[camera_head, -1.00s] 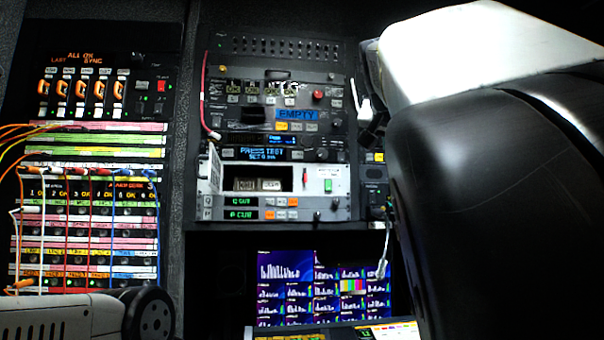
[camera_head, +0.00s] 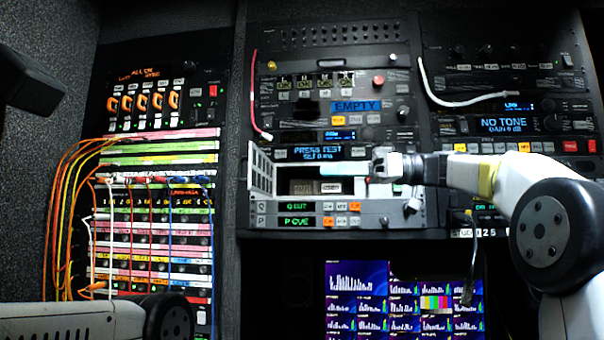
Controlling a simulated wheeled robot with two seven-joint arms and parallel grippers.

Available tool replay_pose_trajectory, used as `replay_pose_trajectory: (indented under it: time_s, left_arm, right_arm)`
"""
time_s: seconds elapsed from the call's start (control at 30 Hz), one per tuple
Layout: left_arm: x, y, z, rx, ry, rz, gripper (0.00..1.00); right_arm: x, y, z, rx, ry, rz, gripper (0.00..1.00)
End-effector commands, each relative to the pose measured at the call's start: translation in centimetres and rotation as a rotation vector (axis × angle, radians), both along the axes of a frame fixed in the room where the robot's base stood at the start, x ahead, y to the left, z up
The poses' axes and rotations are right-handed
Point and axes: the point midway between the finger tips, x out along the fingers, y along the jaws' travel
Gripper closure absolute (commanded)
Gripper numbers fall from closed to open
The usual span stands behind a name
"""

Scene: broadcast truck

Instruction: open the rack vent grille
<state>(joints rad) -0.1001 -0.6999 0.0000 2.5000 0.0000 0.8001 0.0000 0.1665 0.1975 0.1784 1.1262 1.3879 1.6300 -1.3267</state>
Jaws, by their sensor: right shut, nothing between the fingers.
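The vent grille (camera_head: 262,172) is a pale slotted panel at the left end of a white-fronted rack unit (camera_head: 405,212). It stands angled out from the front, with a dark opening (camera_head: 300,187) beside it. My right gripper (camera_head: 374,165) reaches in from the right and points left at the unit's upper right part. It is shut and empty, to the right of the grille and apart from it. Whether its tips touch the unit I cannot tell. My left gripper is not in view; only a left arm part shows at the lower left.
A patch panel (camera_head: 160,240) with looping coloured cables stands at the left. A multi-picture screen (camera_head: 358,290) is below the unit. Another rack (camera_head: 510,90) with a white cable is at the right. A dark block (camera_head: 30,80) juts in at the upper left.

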Motion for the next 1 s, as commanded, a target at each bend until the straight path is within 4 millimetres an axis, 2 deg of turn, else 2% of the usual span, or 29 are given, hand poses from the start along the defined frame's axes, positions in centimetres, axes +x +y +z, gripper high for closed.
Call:
replay_pose_trajectory:
  time_s: [0.17, 0.4, 0.6, 0.8, 1.0]
  left_arm:
    - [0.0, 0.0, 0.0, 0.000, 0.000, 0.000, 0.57]
    - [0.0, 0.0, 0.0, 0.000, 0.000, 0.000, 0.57]
    - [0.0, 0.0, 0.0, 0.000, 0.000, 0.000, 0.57]
    - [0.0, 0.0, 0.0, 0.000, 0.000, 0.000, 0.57]
    - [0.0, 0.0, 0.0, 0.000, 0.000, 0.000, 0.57]
  right_arm:
    - [-0.2, 3.0, 0.0, -0.001, 0.002, 0.003, 1.00]
    - [-0.3, 8.2, 0.0, -0.002, 0.003, 0.003, 1.00]
    - [-0.3, 11.6, 0.0, -0.003, 0.002, 0.000, 1.00]
    - [-0.3, 13.1, 0.0, -0.003, 0.003, -0.002, 1.00]
    - [-0.2, 13.3, 0.0, -0.003, 0.003, -0.004, 1.00]
